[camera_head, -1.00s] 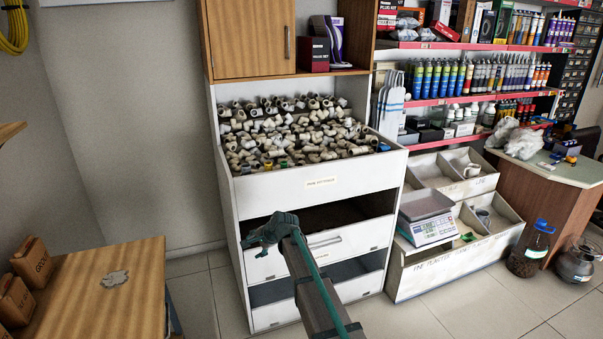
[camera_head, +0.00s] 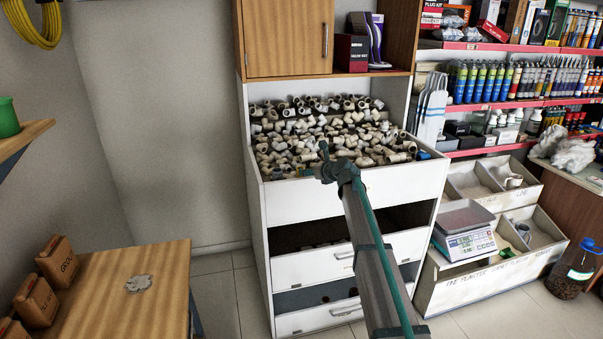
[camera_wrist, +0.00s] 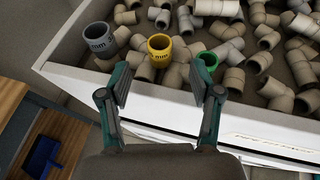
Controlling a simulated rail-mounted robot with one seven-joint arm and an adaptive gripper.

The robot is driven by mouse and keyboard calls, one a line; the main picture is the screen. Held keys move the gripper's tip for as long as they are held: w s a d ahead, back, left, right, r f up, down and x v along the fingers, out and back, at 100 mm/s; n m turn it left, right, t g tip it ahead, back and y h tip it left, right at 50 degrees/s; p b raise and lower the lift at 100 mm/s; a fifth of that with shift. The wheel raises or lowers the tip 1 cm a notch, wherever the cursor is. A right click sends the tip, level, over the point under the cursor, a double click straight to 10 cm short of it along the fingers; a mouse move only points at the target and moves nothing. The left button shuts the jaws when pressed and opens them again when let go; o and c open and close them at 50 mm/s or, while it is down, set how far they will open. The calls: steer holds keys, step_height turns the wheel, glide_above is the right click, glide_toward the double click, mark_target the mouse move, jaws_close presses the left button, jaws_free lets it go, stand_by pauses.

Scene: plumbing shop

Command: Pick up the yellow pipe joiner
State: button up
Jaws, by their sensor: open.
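The yellow pipe joiner (camera_wrist: 160,47) is a short yellow ring at the front edge of the white bin, in the wrist view. A grey joiner (camera_wrist: 98,38) sits to its left and a green joiner (camera_wrist: 207,62) to its right. My gripper (camera_wrist: 166,88) is open and empty. In the wrist view its two fingers stand just short of the yellow joiner, which shows between them, with no contact visible. In the head view my gripper (camera_head: 335,165) is at the bin's front edge, and the yellow joiner cannot be made out there.
The white bin (camera_head: 350,200) holds many loose beige pipe fittings (camera_head: 320,130) behind the joiners. Its front wall (camera_wrist: 190,110) lies below my fingers. A wooden cabinet (camera_head: 285,35) hangs above the bin. A scale (camera_head: 468,240) stands to the right.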

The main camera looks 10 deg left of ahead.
steer(key=x, duration=0.3)
steer(key=p+x, duration=0.1)
steer(key=x, duration=0.3)
steer(key=shift+w+a+p, duration=0.2)
steer(key=shift+a+p, duration=0.05)
steer(key=shift+p, duration=0.1)
steer(key=shift+w+a+f, duration=0.15)
steer(key=shift+w, duration=0.05)
steer(key=c, duration=0.9)
